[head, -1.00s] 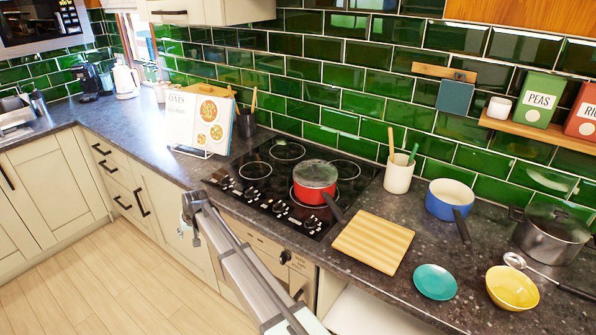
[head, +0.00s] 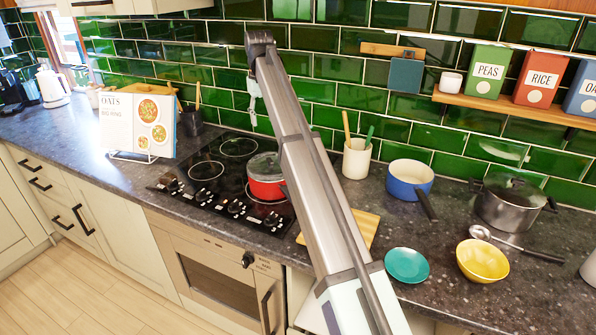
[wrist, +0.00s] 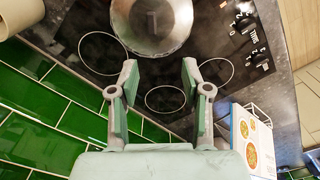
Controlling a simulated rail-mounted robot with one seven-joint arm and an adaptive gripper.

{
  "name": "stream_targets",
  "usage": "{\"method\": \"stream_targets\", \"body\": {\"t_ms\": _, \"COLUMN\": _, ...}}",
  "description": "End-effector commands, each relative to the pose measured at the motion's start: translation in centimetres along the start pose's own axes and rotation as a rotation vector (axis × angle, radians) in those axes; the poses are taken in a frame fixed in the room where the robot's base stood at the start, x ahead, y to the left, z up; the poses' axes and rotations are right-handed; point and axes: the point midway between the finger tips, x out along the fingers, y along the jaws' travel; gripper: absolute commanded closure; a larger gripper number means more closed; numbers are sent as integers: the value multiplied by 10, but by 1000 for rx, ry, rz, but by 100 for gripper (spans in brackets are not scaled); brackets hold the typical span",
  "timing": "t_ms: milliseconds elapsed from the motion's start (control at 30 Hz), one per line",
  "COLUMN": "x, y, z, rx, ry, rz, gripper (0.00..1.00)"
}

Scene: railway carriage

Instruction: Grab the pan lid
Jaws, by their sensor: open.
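The red pan (head: 262,188) stands on the black hob with a clear lid (head: 266,167) on top, partly hidden behind my arm in the head view. In the wrist view the round, shiny lid (wrist: 152,28) is at the top edge, partly cut off, with a dark knob near its middle. My gripper (wrist: 159,76) is open and empty, its two fingers pointing towards the lid and apart from it. In the head view my gripper hangs from the raised arm end in front of the green tiles, small and hard to make out.
A cookbook on a stand (head: 140,128) is left of the hob (head: 205,185). Right of it are a cutting board (head: 362,228), utensil crock (head: 356,160), blue pan (head: 408,180), lidded steel pot (head: 508,205) and two bowls. A canister shelf (head: 480,102) is above.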

Motion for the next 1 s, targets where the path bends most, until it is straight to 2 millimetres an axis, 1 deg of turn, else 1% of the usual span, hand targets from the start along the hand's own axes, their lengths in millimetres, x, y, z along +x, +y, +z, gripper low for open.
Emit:
{"method": "stream_targets", "body": {"t_ms": 67, "x": -7, "y": 4, "z": 5, "rx": 1, "ry": -13, "rz": 1, "gripper": 52}}
{"method": "stream_targets", "body": {"t_ms": 167, "x": -2, "y": 5, "z": 8, "rx": 1, "ry": -21, "rz": 1, "gripper": 52}}
{"method": "stream_targets", "body": {"t_ms": 267, "x": 13, "y": 4, "z": 9, "rx": 1, "ry": -21, "rz": 1, "gripper": 52}}
{"method": "stream_targets", "body": {"t_ms": 500, "x": 60, "y": 5, "z": 10, "rx": 2, "ry": -20, "rz": 1, "gripper": 52}}
{"method": "stream_targets", "body": {"t_ms": 700, "x": 94, "y": 5, "z": 9, "rx": 2, "ry": -20, "rz": 1, "gripper": 52}}
{"method": "stream_targets", "body": {"t_ms": 833, "x": 108, "y": 5, "z": 8, "rx": 2, "ry": -18, "rz": 1, "gripper": 52}}
{"method": "stream_targets", "body": {"t_ms": 1000, "x": 114, "y": 5, "z": 8, "rx": 2, "ry": -18, "rz": 1, "gripper": 52}}
